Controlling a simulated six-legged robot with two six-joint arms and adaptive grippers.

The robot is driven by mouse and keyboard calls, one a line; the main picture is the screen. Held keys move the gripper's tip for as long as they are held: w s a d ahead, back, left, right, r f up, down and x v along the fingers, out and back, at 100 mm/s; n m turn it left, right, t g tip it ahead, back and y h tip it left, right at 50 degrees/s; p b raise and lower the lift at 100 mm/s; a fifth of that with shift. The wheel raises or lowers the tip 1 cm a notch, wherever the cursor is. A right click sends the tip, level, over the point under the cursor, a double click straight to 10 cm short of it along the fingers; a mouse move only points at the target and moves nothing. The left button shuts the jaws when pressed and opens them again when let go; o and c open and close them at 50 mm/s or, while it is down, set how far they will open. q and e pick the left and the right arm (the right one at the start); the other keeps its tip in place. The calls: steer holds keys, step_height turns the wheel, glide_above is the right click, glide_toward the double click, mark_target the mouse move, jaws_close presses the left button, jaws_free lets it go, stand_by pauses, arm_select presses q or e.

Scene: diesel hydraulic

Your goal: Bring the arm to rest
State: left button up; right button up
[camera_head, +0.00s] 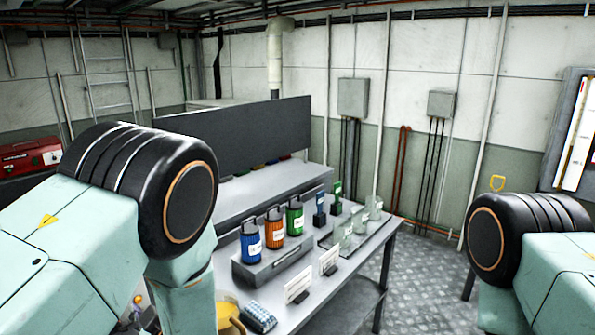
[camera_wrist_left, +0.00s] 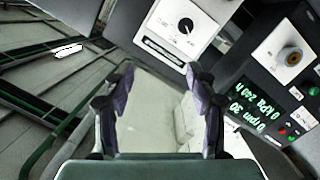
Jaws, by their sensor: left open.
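My left gripper (camera_wrist_left: 160,88) shows in the left wrist view with its two dark purple fingers spread apart and nothing between them. Past the fingers are a dial panel (camera_wrist_left: 182,28) and a grey control box with a green lit display (camera_wrist_left: 255,108). In the head view my left arm (camera_head: 150,200) comes in from the left and bends down at a black joint. Its gripper is not clearly visible there. My right arm (camera_head: 530,240) shows at the right edge, with its gripper out of view.
A grey bench (camera_head: 340,282) holds blue (camera_head: 250,243), orange (camera_head: 275,229) and green (camera_head: 295,216) canisters on a block. White label cards and a yellow round container (camera_head: 228,312) are near its front. A red box (camera_head: 30,156) is far left. The floor (camera_head: 430,275) right of the bench is clear.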

arm_select(q)
steer(key=s+d+f+m+g+h+b, duration=0.1)
steer(key=s+f+m+g+h+b, duration=0.1)
steer(key=s+f+m, duration=0.35)
steer(key=s+d+f+m+g+h+b, duration=0.1)
steer(key=s+f+m+h+b, duration=0.15)
steer(key=f, duration=0.65)
steer(key=s+d+f+m+g+h+b, duration=0.1)
steer(key=s+f+m+g+h+b, duration=0.2)
steer(key=f, duration=0.4)
steer(key=s+d+f+m+g+h+b, duration=0.1)
steer(key=s+f+m+g+h+b, duration=0.1)
steer(key=s+f+b, duration=0.3)
steer(key=s+d+f+m+g+h+b, duration=0.1)
steer(key=s+f+g+b, duration=0.3)
steer(key=s+f, duration=0.9)
steer(key=s+d+m+b, duration=0.1)
steer(key=s+b, duration=0.1)
steer(key=s, duration=0.6)
steer(key=shift+f+h+b, duration=0.3)
steer(key=shift+f+h, duration=0.05)
steer(key=shift+f, duration=0.05)
steer(key=shift+w, duration=0.1)
